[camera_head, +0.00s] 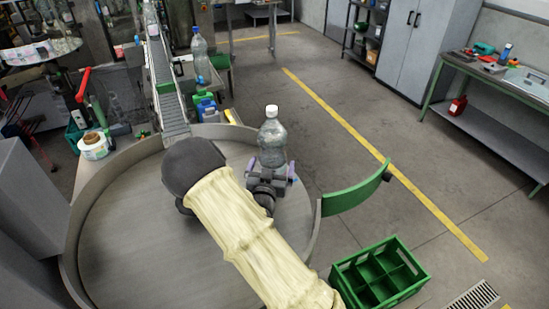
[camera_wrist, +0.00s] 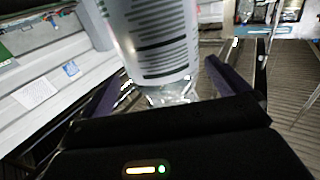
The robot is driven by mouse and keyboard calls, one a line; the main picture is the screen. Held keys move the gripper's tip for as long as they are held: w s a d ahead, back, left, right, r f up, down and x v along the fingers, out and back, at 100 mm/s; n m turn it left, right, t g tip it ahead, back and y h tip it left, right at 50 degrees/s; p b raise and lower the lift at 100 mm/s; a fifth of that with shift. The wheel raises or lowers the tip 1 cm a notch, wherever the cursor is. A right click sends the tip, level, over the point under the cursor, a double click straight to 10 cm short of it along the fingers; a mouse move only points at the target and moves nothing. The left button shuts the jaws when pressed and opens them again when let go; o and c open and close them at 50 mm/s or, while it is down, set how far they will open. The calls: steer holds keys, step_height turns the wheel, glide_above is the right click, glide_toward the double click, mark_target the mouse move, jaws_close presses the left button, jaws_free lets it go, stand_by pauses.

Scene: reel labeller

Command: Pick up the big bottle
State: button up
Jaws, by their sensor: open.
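A big clear bottle (camera_head: 272,138) with a white cap stands upright at the far right part of the round grey table (camera_head: 130,250). Its lower part is hidden behind my gripper (camera_head: 271,174) in the head view. In the wrist view the bottle (camera_wrist: 160,40) fills the upper middle, with a printed white label and clear plastic below it. My gripper (camera_wrist: 168,88) is open, with one dark purple finger on each side of the bottle. I cannot tell whether either finger touches it.
A raised rim surrounds the table, with a curved green guard (camera_head: 355,194) at its right. A conveyor (camera_head: 167,85) comes in from the back. Another clear bottle (camera_head: 201,58) stands beside it. A green divided crate (camera_head: 380,276) is on the floor at lower right. A roll (camera_head: 94,146) sits at left.

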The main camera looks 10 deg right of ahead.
mark_target(273, 131)
steer(key=x, duration=0.3)
steer(key=shift+w+r+p, duration=0.1)
steer(key=shift+w+p, duration=0.25)
steer(key=shift+p, duration=0.05)
steer(key=shift+c, duration=0.4)
steer(key=c, duration=1.8)
steer(key=shift+w+r, duration=0.1)
steer(key=shift+r, duration=0.05)
steer(key=shift+c, duration=0.6)
steer(key=shift+r, duration=0.15)
steer(key=shift+r+b, duration=2.1)
steer(key=shift+r, duration=2.8)
